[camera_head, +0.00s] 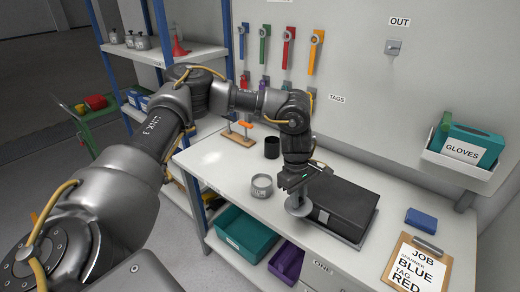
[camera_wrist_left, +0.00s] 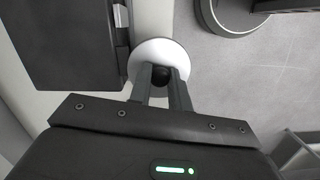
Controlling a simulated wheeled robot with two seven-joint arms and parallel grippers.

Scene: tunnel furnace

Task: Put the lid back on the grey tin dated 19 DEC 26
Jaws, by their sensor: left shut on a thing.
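My left gripper (camera_head: 300,190) is shut on the dark knob of a round grey lid (camera_head: 298,208). The lid lies flat below the fingers, beside the left end of the black case; its exact height over the bench is hard to tell. In the left wrist view the gripper (camera_wrist_left: 160,78) has the knob between its fingers, with the pale lid disc (camera_wrist_left: 151,52) around it. An open grey tin (camera_head: 262,187) stands upright on the bench, left of the lid and apart from it. Its date is not readable. My right gripper is not in view.
A black case (camera_head: 340,208) lies right of the gripper; it also shows in the left wrist view (camera_wrist_left: 65,45). A black cup (camera_head: 272,148) stands behind the tin. A blue block (camera_head: 421,219) and a clipboard (camera_head: 416,264) lie at right. The bench left of the tin is clear.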

